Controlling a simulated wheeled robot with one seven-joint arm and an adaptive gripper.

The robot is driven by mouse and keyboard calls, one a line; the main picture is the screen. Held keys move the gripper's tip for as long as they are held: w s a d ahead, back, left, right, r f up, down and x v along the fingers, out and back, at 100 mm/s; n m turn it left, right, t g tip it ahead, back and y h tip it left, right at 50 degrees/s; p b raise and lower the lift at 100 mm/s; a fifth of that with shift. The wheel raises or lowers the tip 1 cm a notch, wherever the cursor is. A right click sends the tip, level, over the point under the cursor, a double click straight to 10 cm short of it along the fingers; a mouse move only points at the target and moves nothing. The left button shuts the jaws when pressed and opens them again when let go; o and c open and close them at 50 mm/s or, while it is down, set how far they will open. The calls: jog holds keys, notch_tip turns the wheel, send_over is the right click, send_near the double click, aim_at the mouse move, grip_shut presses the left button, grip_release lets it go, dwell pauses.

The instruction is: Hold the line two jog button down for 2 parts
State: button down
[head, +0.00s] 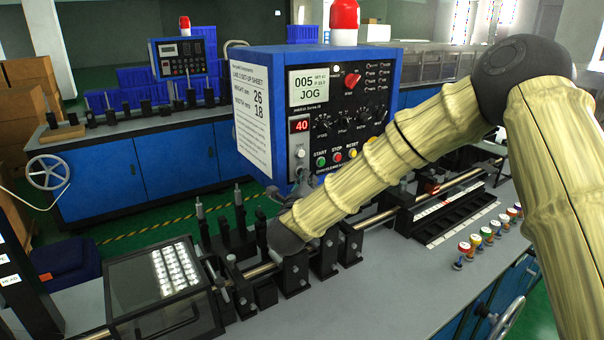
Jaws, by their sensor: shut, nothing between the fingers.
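The blue line two control box (262,70) stands in the middle, with a set-up sheet on its left side. Its screen (308,88) reads 005 and JOG. A red number window (300,125) shows 40. A small pale button (300,153) sits under that window; I take it for the jog button, but its label is too small to read.
Green START (321,161), red STOP (337,156) and yellow RESET (353,152) buttons sit close to the right. Black posts and rails of the line (294,272) stand under my wrist. A glass-topped case (168,290) is at left; several coloured-top pegs (475,242) are at right.

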jog(key=shift+s+d, duration=0.15)
jog(key=shift+s+d+b, duration=0.4)
jog(key=shift+s+b, duration=0.05)
jog(key=shift+s, duration=0.1)
jog(key=s+d+b, duration=0.1)
jog(key=s, duration=0.1)
jog(key=s+d+b, duration=0.1)
jog(key=s+d, duration=0.1)
dwell(0.8)
jog(key=shift+a, duration=0.1)
